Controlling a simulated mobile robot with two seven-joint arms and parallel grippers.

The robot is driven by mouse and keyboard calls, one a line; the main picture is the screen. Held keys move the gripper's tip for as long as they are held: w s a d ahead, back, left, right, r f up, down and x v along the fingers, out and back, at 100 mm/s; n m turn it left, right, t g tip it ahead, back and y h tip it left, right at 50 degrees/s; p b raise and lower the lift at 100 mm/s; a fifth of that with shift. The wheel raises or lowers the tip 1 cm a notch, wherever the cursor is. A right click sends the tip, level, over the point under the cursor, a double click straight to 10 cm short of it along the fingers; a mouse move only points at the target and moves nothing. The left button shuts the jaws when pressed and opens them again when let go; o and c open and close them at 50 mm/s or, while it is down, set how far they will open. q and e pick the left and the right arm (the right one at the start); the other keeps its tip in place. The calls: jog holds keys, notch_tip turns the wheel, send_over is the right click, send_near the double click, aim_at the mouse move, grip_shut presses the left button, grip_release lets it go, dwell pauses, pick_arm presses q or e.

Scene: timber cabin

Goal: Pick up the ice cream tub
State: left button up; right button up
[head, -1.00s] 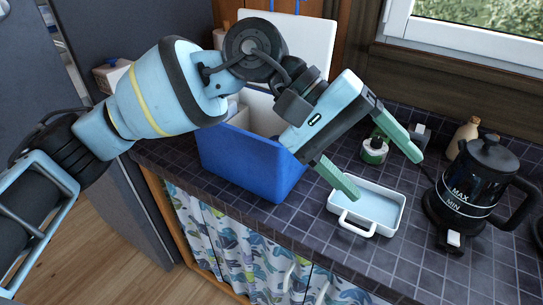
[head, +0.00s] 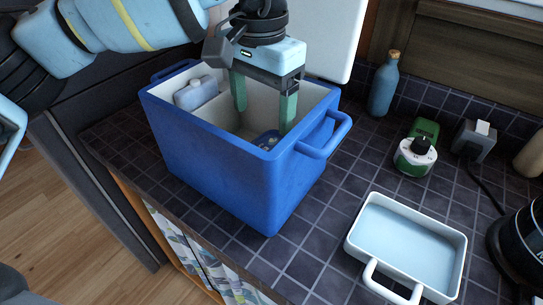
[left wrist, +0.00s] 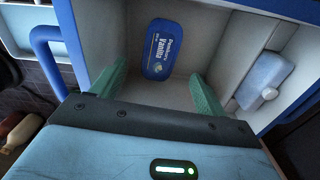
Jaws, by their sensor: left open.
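The ice cream tub (left wrist: 163,48) is blue with "Vanilla" lettering and lies on the floor of the blue cooler (head: 215,160). In the head view only part of the tub (head: 267,139) shows behind the cooler's front wall. My left gripper (head: 263,110) points down into the cooler, with its green fingers apart and nothing between them. In the left wrist view the tub lies ahead of the open fingers (left wrist: 160,88), roughly between their lines, and apart from them. My right gripper is not in view.
The cooler has raised walls and a side handle (head: 325,137). To its right are a white dish (head: 408,245), a green-and-white timer-like item (head: 415,155), a blue bottle (head: 384,84) and a dark kettle (head: 520,245).

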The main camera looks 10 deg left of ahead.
aim_at(264, 148)
pick_arm(q)
jog(key=shift+w+f, duration=0.4)
jog(key=shift+f, duration=0.15)
jog(key=shift+s, duration=0.2)
jog(key=shift+f, duration=0.35)
jog(key=shift+w+f, duration=0.1)
jog(key=shift+f, duration=3.35)
jog(key=c, duration=0.9)
jog(key=shift+c, duration=0.4)
jog(key=shift+r, duration=0.1)
